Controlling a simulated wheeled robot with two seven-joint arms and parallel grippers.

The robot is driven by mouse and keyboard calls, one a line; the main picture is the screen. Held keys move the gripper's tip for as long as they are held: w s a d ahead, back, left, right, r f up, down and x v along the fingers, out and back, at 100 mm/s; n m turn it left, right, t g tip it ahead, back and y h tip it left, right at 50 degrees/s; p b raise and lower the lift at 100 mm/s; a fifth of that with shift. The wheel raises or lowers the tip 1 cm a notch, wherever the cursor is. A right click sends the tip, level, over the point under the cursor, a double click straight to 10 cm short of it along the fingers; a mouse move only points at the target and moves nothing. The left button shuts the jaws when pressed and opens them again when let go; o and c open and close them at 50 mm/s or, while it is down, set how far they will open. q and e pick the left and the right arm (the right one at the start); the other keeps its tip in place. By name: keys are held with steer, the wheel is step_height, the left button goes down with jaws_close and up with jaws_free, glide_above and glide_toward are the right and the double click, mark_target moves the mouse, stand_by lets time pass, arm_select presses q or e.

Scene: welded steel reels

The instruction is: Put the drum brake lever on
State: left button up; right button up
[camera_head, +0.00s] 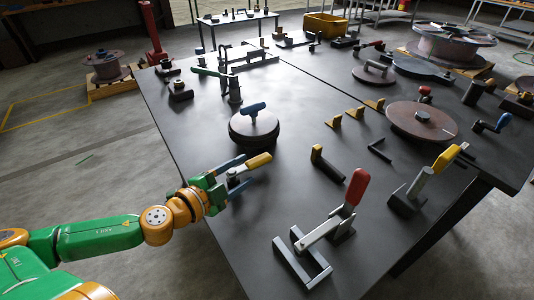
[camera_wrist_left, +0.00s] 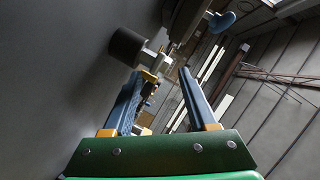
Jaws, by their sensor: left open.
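My left gripper (camera_head: 240,174) is open at the table's left edge. A lever with a yellow handle (camera_head: 258,161) stands right at its fingers; I cannot tell whether they touch it. In the left wrist view the open fingers (camera_wrist_left: 161,76) show with a small yellow part (camera_wrist_left: 149,76) near the left fingertip and a dark cylinder (camera_wrist_left: 126,46) beyond. Other levers are a red-handled one (camera_head: 356,187) at the front and a yellow-handled one (camera_head: 446,159) at the right. I cannot tell which is the drum brake lever. My right gripper is not in view.
A round dark drum (camera_head: 254,130) with a blue handle (camera_head: 255,108) stands just behind the left gripper. A brown disc (camera_head: 421,122) lies to the right. Small brackets (camera_head: 327,163) and a grey frame (camera_head: 301,262) sit on the dark table (camera_head: 290,200). Bare tabletop lies between them.

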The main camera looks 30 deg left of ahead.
mark_target(258, 162)
arm_select(q)
steer(key=shift+w+b, duration=0.1)
steer(key=shift+b, duration=0.25)
steer(key=shift+w+d+b, duration=0.2)
steer(key=shift+w+b, duration=0.1)
steer(key=shift+w, duration=0.35)
steer(key=p+x, duration=0.1)
steer(key=x, duration=0.2)
steer(key=shift+w, duration=0.15)
steer(key=shift+w+d+f+p, duration=0.15)
steer(key=shift+w+f+p, duration=0.15)
steer(key=shift+w, duration=0.35)
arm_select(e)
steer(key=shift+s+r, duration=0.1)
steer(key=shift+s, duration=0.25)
arm_select(q)
jaws_close()
